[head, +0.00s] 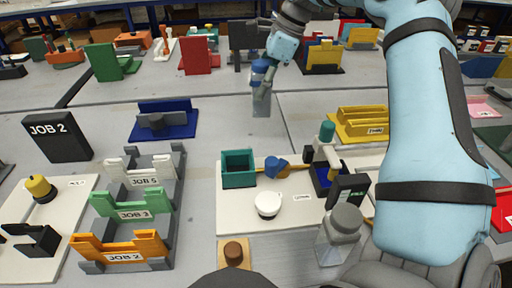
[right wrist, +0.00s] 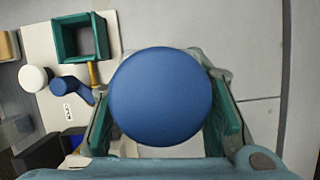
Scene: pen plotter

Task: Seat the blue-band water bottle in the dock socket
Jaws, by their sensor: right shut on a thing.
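The blue-band water bottle (head: 262,101) has a blue top and a clear body. My right gripper (head: 263,76) is shut on it near its top and holds it roughly upright at the back middle of the head view. In the right wrist view the round blue cap (right wrist: 160,97) fills the middle, between the green finger pads, and hides the body below. A teal square open-topped box (head: 239,168) stands on a white board; it also shows in the right wrist view (right wrist: 80,38). I cannot tell which part is the dock socket. My left gripper is not in view.
The white board (head: 232,207) also bears a white round cap (head: 268,205) and a blue piece (head: 275,167). A grey-capped clear bottle (head: 341,235) stands near its front right. Job holders (head: 134,203) stand at left. Grey table between box and bottle is clear.

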